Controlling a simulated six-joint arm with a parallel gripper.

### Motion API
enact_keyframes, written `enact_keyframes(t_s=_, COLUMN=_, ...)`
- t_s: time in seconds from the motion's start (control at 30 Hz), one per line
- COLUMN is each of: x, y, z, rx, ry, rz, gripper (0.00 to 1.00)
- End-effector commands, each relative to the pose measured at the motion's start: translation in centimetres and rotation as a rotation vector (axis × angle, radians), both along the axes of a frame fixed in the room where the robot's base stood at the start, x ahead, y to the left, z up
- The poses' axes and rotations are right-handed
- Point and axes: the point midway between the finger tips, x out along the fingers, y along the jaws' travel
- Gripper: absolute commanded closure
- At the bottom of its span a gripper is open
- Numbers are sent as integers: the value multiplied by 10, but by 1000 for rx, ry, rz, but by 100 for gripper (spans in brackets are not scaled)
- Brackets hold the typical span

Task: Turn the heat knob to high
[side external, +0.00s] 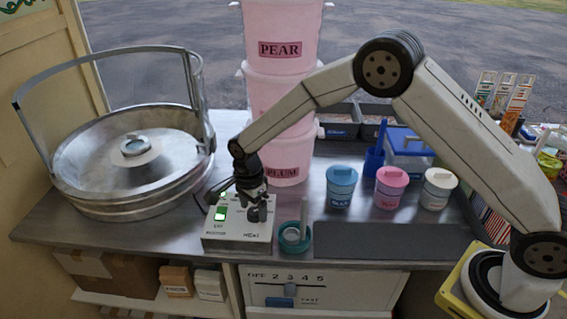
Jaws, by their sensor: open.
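The control box (220,240) sits at the front of the metal counter, with a green-lit switch (221,213) on its left and the word HEAT on its right. The dark heat knob (259,213) is on the right of its top, partly hidden by my gripper. My gripper (254,203) points down over the knob, open, with its fingers close to it. I cannot tell whether they touch it. The knob's pointer and setting cannot be made out.
A large metal floss pan (80,165) with a raised guard stands left. A teal tape roll (295,238) is just right of the box. Stacked pink tubs (283,90) stand behind. Blue (341,187), pink (390,187) and white (438,189) pots and a dark mat (390,241) lie right.

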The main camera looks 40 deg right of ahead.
Motion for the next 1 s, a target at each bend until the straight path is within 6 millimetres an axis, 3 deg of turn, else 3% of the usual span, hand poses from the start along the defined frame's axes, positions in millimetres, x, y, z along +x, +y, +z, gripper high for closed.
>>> enact_keyframes(t_s=0.6, x=4, y=0, z=68, rx=0, ry=-2, rz=-1, gripper=11)
enact_keyframes(t_s=1.0, x=4, y=0, z=72, rx=0, ry=-1, rz=-1, gripper=11)
